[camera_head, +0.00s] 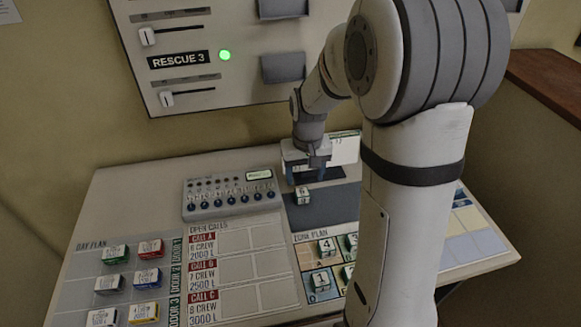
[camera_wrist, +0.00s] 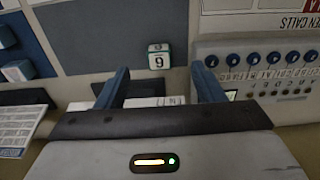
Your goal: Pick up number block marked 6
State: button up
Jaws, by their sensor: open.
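A small white block (camera_wrist: 158,60) with a green edge lies on the dark grey pad. The digit on it looks like a 6 or a 9 in the wrist view, where the scene appears turned round. In the head view the block (camera_head: 303,195) is just below my gripper (camera_head: 306,174), and its digit is too small to read. In the wrist view my gripper (camera_wrist: 160,69) has its blue fingers wide apart. The block shows between and beyond the fingertips, apart from both.
A grey knob console (camera_head: 232,193) stands close left of the pad (camera_head: 335,203). Numbered blocks, including a 4 (camera_head: 326,245) and a 1 (camera_head: 320,281), stand on the zone plan. Coloured blocks (camera_head: 151,249) sit on the day plan. A wall panel (camera_head: 222,85) rises behind.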

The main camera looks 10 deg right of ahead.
aim_at(303, 193)
jog(key=w+f, duration=0.2)
jog(key=shift+w+a+f, duration=0.1)
jog(key=shift+f, duration=0.25)
jog(key=f, duration=0.2)
jog(key=f+p, duration=0.1)
jog(key=f, duration=0.2)
jog(key=f+p, duration=0.1)
jog(key=f, duration=0.1)
jog(key=shift+w+d+f, duration=0.15)
jog(key=shift+d+f, duration=0.1)
jog(key=c, duration=1.1)
